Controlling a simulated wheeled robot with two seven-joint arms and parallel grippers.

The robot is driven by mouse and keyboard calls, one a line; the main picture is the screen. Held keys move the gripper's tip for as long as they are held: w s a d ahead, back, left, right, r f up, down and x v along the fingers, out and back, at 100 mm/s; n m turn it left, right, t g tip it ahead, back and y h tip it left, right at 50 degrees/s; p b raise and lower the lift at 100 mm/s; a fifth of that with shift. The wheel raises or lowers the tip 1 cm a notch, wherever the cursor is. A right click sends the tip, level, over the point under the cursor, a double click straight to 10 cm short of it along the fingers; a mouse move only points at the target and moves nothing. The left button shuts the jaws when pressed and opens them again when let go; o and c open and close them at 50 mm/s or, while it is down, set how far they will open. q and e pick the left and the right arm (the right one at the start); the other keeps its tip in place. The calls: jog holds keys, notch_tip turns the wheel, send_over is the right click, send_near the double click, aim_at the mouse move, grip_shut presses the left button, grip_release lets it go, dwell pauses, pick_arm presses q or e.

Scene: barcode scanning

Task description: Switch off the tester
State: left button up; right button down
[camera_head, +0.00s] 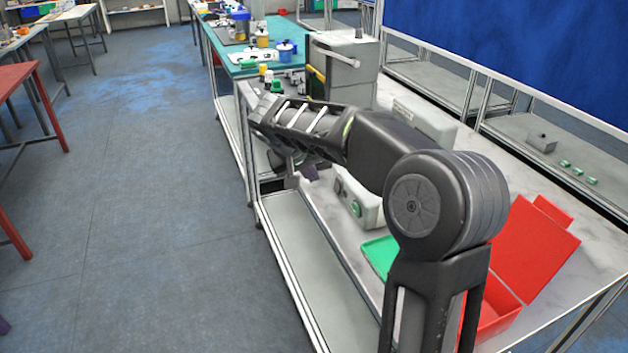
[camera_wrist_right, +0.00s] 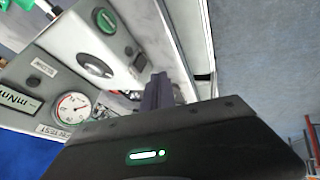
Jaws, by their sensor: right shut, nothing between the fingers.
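The tester is a light grey box in the head view (camera_head: 372,208), partly hidden behind my right arm. My left gripper is not in view.
A red open bin (camera_head: 535,250) and a green tray (camera_head: 379,252) are on the bench near my arm. A grey machine (camera_head: 345,70) stands farther back, beside a teal table (camera_head: 225,45) with small items.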

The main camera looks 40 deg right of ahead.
notch_tip(320, 180, up, 6)
jog(key=s+a, duration=0.2)
jog(key=shift+s+r, duration=0.2)
jog(key=shift+s, duration=0.05)
jog(key=shift+w, duration=0.1)
dwell(0.3)
jog(key=w+a+f+n+t+y, duration=0.2)
jog(key=w+a+f+n+y, duration=0.1)
jog(key=w+a+f, duration=0.3)
jog(key=w+a+f+n+t+y, duration=0.2)
jog(key=w+a+f, duration=0.15)
jog(key=a, duration=0.45)
jog(key=s+a+f+n+y, duration=0.2)
jog(key=s+a+f+y, duration=0.15)
jog(key=a+f, duration=1.1)
jog(key=s+a+f+m+g+y, duration=0.1)
jog(key=s+a+f, duration=0.1)
jog(key=s+f, duration=0.55)
jog(key=s+a+f+m+g+y, duration=0.1)
jog(key=s+a+f, duration=0.25)
jog(key=f, duration=0.65)
jog(key=s+a+f+g, duration=0.1)
jog(key=s+f, duration=0.3)
jog(key=s, duration=0.5)
jog(key=s+a+f+m+g, duration=0.1)
jog(key=s+f+g, duration=0.2)
jog(key=s, duration=0.7)
notch_tip(320, 180, down, 2)
jog(key=shift+m, duration=0.3)
jog(key=shift+w, duration=0.1)
